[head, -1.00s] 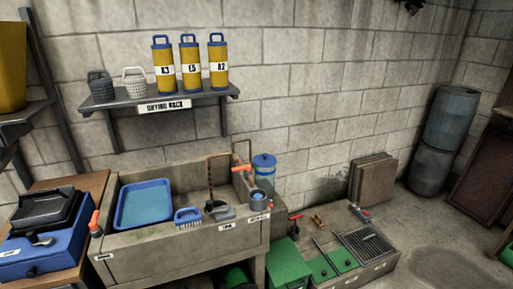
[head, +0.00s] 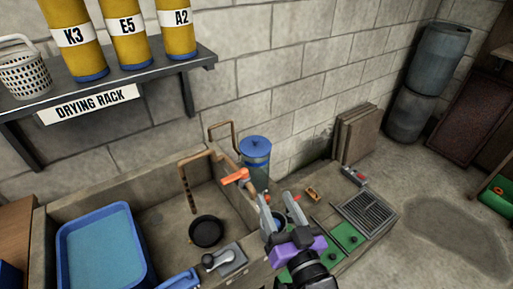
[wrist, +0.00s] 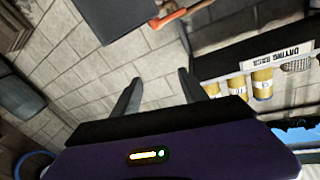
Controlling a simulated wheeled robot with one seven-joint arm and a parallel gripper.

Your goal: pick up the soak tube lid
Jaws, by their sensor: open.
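A blue lid with a small knob (head: 255,143) sits on top of a blue see-through cylinder (head: 257,176) behind the sink's right end. I take it for the soak tube lid; no label on it can be read. My gripper (head: 279,195) is open and empty, in front of the cylinder, lower in the picture and slightly to its right. Its fingers also show apart in the wrist view (wrist: 157,88), with nothing between them. A blue curved rim (wrist: 35,165) shows at the lower left of the wrist view; I cannot tell what it belongs to.
An orange-handled tap (head: 235,177) stands just left of my gripper. A drying rack shelf (head: 90,88) with yellow tubes is on the wall.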

